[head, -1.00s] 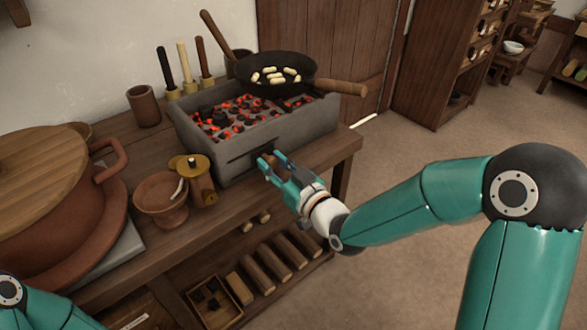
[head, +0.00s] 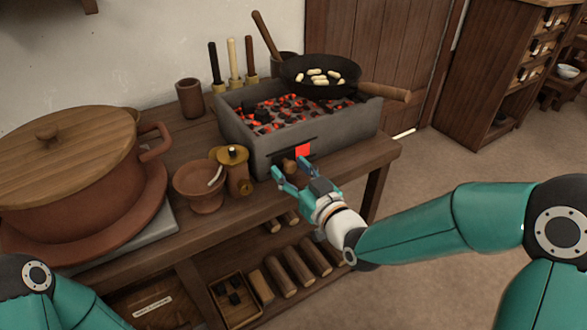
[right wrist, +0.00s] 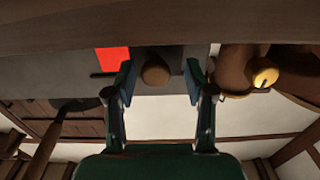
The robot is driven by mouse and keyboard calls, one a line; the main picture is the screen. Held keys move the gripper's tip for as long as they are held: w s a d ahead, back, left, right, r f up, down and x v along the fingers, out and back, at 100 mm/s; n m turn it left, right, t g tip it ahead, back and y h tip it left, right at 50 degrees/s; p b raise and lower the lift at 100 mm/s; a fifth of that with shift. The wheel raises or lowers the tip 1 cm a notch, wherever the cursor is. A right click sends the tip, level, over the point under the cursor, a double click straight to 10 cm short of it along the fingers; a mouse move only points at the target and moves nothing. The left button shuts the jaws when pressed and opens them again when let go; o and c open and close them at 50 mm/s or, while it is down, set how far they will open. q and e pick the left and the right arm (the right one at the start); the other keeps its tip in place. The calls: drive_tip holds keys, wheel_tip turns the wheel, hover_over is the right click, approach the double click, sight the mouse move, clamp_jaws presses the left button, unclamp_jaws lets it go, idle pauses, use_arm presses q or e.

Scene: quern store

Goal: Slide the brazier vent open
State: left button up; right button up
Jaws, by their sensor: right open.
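The grey brazier (head: 330,132) stands on the wooden bench, full of glowing coals. Its front has a dark slot with a red glowing vent opening (head: 303,150) at the right part. A round brown vent knob (head: 290,166) sits just left of this opening. My right gripper (head: 291,170) is open with its fingers either side of the knob. In the right wrist view the knob (right wrist: 155,75) shows between the spread fingers, nearer the left one and with a gap to the right one. The red opening (right wrist: 113,60) shows beside the left finger. My left gripper is out of view.
A black pan (head: 318,72) rests over the brazier's back right, its handle reaching past the edge. A brass-topped jar (head: 236,172) and clay bowl (head: 200,187) stand close left of the gripper. A large lidded pot (head: 75,175) fills the bench's left. Floor at right is clear.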

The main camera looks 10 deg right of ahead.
drive_tip(key=v, duration=0.7)
idle(0.3)
drive_tip(key=s+d+f+m+g+h, duration=0.15)
drive_tip(key=f+g, duration=0.25)
drive_tip(key=f, duration=0.9)
drive_tip(key=s+f+m+g+h, duration=0.1)
drive_tip(key=s+f+g, duration=0.2)
drive_tip(key=f, duration=1)
drive_tip(key=s+a+f+m+g, duration=0.2)
drive_tip(key=s+f+m+g, duration=0.2)
drive_tip(key=s+f+g, duration=1.05)
wheel_tip(320, 180, up, 36)
drive_tip(key=s+t+p, duration=0.1)
drive_tip(key=t+p, duration=0.4)
drive_tip(key=p, duration=3)
drive_tip(key=shift+s+r, duration=0.25)
drive_tip(key=shift+s, duration=0.15)
